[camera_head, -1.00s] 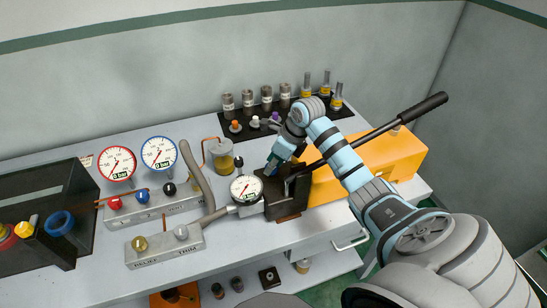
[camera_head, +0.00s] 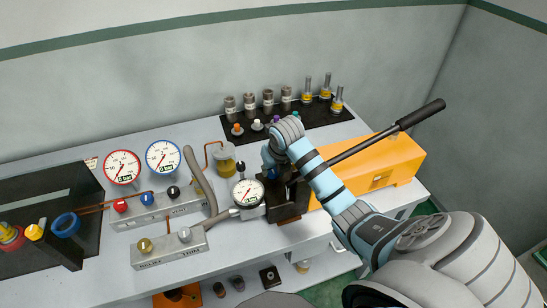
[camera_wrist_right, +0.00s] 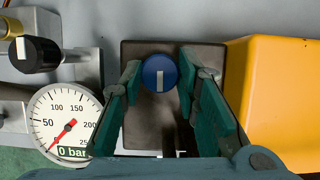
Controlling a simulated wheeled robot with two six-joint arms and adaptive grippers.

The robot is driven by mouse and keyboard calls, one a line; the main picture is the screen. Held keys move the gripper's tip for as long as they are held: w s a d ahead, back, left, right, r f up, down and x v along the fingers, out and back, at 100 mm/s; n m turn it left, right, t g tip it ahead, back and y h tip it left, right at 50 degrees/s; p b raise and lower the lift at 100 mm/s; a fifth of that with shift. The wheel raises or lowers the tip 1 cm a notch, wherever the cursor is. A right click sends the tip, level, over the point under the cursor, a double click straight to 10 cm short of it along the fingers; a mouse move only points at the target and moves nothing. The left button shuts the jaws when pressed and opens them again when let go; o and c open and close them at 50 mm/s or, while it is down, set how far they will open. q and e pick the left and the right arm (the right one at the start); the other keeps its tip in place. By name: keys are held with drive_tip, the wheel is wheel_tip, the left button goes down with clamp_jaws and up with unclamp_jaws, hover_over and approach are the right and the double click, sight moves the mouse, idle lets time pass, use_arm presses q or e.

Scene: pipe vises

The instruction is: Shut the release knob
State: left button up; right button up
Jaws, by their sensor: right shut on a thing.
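A round blue knob (camera_wrist_right: 160,73) with a white mark sits on top of a dark pump block (camera_wrist_right: 150,127). The white mark runs up and down in the wrist view. My right gripper (camera_wrist_right: 160,69) points down over the block, its green fingers on either side of the knob and shut on it. In the head view the right gripper (camera_head: 272,165) is over the dark block (camera_head: 288,208) and mostly hides the knob. My left gripper is not in view.
A dial gauge (camera_head: 247,192) reading 0 bar stands just left of the block, with a small black knob (camera_wrist_right: 36,54) nearby. A long pump lever (camera_head: 385,134) slants up to the right over an orange tank (camera_head: 385,165). Valve manifolds (camera_head: 170,244) stand to the left.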

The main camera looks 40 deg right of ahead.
drive_tip(key=shift+s+f, duration=0.1)
idle(0.5)
drive_tip(key=o, duration=1.2)
drive_tip(key=shift+c, duration=0.2)
drive_tip(key=shift+r, duration=0.35)
drive_tip(key=v, duration=0.6)
drive_tip(key=shift+r, duration=0.4)
drive_tip(key=shift+s, duration=0.15)
